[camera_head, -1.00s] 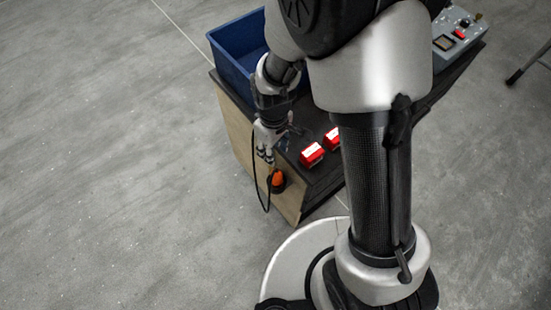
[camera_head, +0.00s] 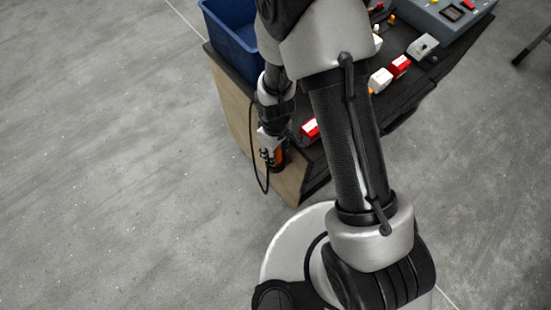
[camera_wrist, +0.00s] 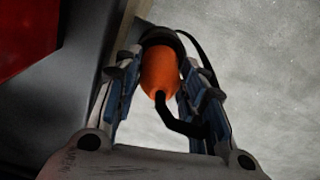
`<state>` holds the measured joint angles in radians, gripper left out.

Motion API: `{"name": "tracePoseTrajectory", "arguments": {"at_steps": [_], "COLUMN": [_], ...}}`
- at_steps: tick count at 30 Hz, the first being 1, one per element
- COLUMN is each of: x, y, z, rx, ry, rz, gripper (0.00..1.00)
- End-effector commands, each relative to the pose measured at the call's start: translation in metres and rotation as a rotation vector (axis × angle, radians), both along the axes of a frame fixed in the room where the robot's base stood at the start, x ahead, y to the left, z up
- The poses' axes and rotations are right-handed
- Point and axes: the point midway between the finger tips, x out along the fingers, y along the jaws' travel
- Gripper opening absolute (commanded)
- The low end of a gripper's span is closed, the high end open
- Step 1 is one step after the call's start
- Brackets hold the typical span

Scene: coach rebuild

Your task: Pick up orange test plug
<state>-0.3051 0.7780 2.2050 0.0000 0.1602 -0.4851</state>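The orange test plug (camera_wrist: 160,72) sits between my two fingers in the wrist view, with its black collar at the far end and a black lead bending away from its near end. My gripper (camera_wrist: 160,85) is open around it. A narrow gap shows between the plug and the left finger; the right finger is very close, and contact cannot be told. In the head view my gripper (camera_head: 271,152) is at the near end of the bench, and the orange plug (camera_head: 278,155) shows partly behind it.
The black-topped wooden bench (camera_head: 285,185) carries a blue bin (camera_head: 232,40), a red block (camera_head: 310,129), other red and white blocks (camera_head: 400,66) and a grey control box (camera_head: 440,15). The black cable (camera_head: 257,170) hangs in a loop beside my gripper. Open grey floor lies left.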

Motion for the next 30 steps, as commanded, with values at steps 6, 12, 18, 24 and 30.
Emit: {"name": "tracePoseTrajectory", "arguments": {"at_steps": [6, 12, 18, 24, 30], "x": [0.0009, 0.0008, 0.0008, 0.0007, 0.0009], "y": [0.0005, 0.0004, 0.0005, 0.0004, 0.0005], "z": [-0.0113, -0.0108, -0.0108, -0.0108, -0.0107], "rx": [0.001, 0.001, 0.001, 0.001, 0.001], "ry": [-0.002, -0.002, -0.002, -0.002, -0.002], "rz": [0.0, 0.0, 0.0, 0.0, 0.0], "gripper": [0.38, 0.3, 0.17, 0.04, 0.01]}}
